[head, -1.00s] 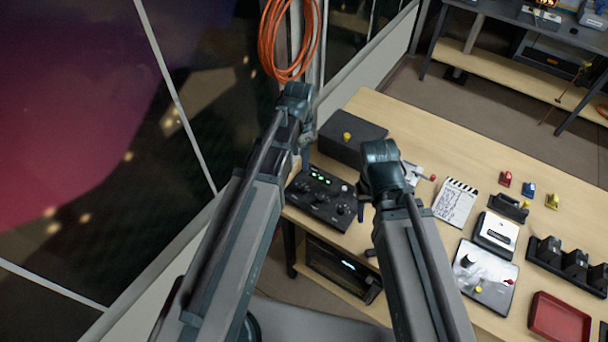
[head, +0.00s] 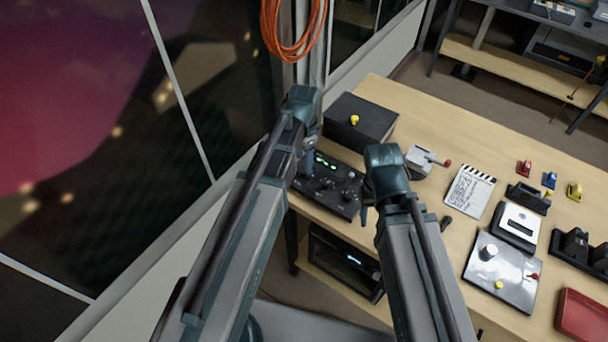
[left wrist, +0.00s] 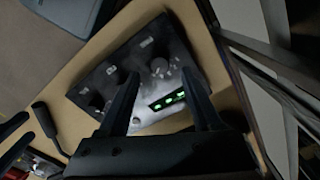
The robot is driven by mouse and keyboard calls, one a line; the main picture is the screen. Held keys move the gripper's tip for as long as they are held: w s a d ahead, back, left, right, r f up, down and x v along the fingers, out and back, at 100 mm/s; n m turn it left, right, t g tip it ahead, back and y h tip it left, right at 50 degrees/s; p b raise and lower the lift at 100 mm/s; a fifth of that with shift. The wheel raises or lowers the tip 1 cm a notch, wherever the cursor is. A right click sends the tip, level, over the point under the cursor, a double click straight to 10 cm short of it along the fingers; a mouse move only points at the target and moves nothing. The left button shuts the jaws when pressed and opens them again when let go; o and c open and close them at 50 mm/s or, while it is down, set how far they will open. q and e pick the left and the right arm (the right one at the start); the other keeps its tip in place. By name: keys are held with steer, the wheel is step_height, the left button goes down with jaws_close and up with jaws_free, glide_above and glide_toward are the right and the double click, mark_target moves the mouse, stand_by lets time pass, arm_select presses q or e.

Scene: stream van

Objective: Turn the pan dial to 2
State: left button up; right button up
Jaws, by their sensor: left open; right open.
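The black control panel (head: 326,203) lies on the left end of the wooden table, with several round knobs and a row of green lights. In the left wrist view the panel (left wrist: 140,57) shows its knobs and three green lights. I cannot tell which knob is the pan dial, and no scale is readable. My left gripper (head: 304,172) is open over the panel's left part. In the left wrist view one knob (left wrist: 160,67) appears between its fingers (left wrist: 160,78); contact is unclear. My right gripper (head: 366,206) is open beside the panel's right edge, apparently empty.
A dark box (head: 362,117) with a yellow button stands behind the panel. A grey device with a red-tipped lever (head: 420,160) and a clapperboard (head: 470,191) lie to the right. A window wall borders the left; orange cable (head: 290,30) hangs there.

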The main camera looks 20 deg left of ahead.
mark_target(304, 170)
arm_select(q)
step_height(304, 170, down, 4)
steer(key=b, duration=0.3)
steer(key=shift+f, duration=0.1)
arm_select(e)
step_height(304, 170, down, 4)
steer(key=shift+f, duration=0.1)
arm_select(q)
jaws_close()
